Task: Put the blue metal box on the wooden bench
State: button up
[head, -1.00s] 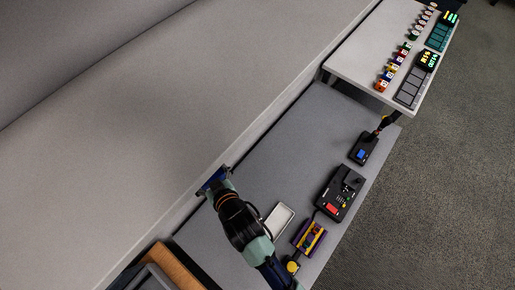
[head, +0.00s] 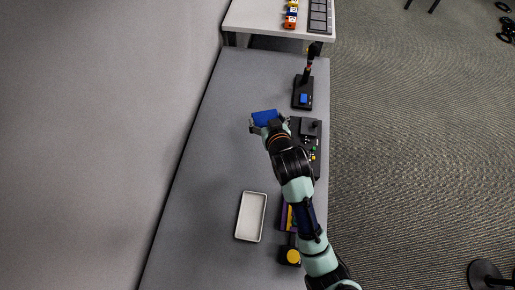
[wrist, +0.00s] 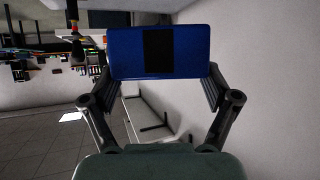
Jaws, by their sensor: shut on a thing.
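The blue metal box (head: 264,117) is in my gripper (head: 269,124), held over the grey table in the head view. In the wrist view the box (wrist: 126,52) spans the two fingers of my gripper (wrist: 160,78), with a black rectangle on its facing side. My gripper is shut on the box, one finger at each end. I cannot make out a wooden bench in either current view.
The grey table (head: 205,165) holds an open white tray (head: 251,216), a black device with a blue button (head: 303,92) and a larger black device (head: 312,132). A white table (head: 262,22) with small coloured items stands beyond. Carpet lies to the right.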

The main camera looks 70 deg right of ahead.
notch_tip(320, 180, down, 20)
jog(key=b, duration=0.6)
jog(key=shift+r+b, duration=0.1)
jog(key=shift+b, duration=0.25)
jog(key=shift+f, duration=0.2)
jog(key=o, duration=1.1)
jog(key=shift+a+r, duration=0.1)
jog(key=shift+r, duration=0.2)
jog(key=p+v, duration=0.3)
jog(key=v, duration=0.8)
jog(key=shift+s+a+r, duration=0.2)
jog(key=shift+a, duration=0.1)
